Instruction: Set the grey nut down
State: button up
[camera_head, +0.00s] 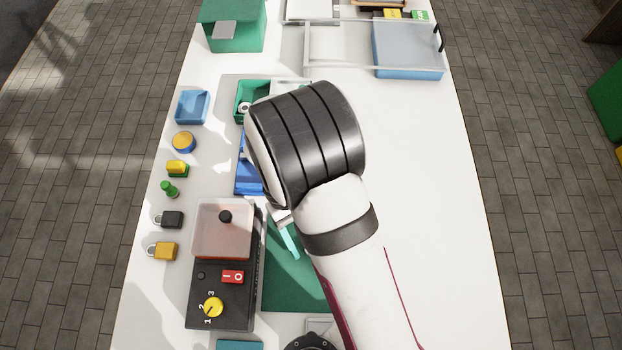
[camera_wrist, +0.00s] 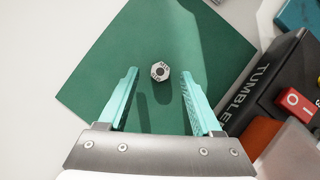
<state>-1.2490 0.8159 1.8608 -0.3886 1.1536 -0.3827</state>
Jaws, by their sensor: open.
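The grey nut (camera_wrist: 160,73) is a small hexagonal nut with a dark hole. In the wrist view it lies on the green mat (camera_wrist: 110,60), ahead of and between my fingers. My gripper (camera_wrist: 158,98) is open, with its two teal fingers apart and not touching the nut. In the head view my arm covers most of the gripper; one teal finger (camera_head: 289,242) shows over the green mat (camera_head: 290,285), and the nut is hidden there.
A black tumbler machine (camera_head: 221,285) with a clear-lidded box, red switch and yellow knob stands left of the mat. The bench's right side (camera_head: 430,180) is clear.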

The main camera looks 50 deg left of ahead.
jog(key=shift+d+f, duration=0.2)
jog(key=shift+f, duration=0.1)
grip_shut()
jog(key=shift+r, duration=0.1)
